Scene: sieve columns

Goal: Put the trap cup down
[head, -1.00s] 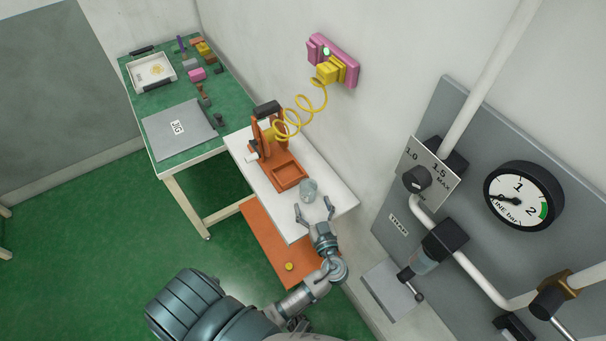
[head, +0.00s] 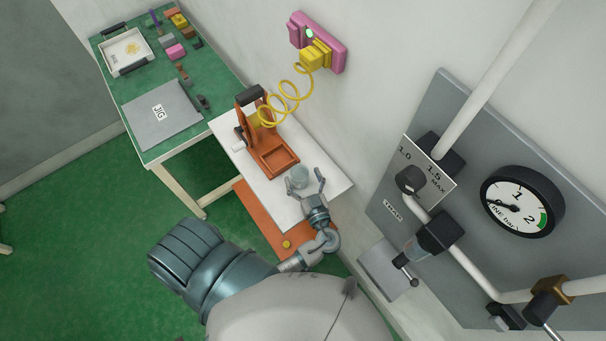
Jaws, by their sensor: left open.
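The trap cup (head: 299,177), a small clear greyish cup, appears to stand on the white table (head: 315,195), near its right end. My left gripper (head: 305,179) is open, with one finger on each side of the cup as seen from above. I cannot tell whether the fingers touch it. The cup's lower part is hard to make out. My right gripper is not in view.
A grey panel (head: 450,110) with pipes and a gauge (head: 521,201) stands right. The white table's front edge is close to my gripper.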

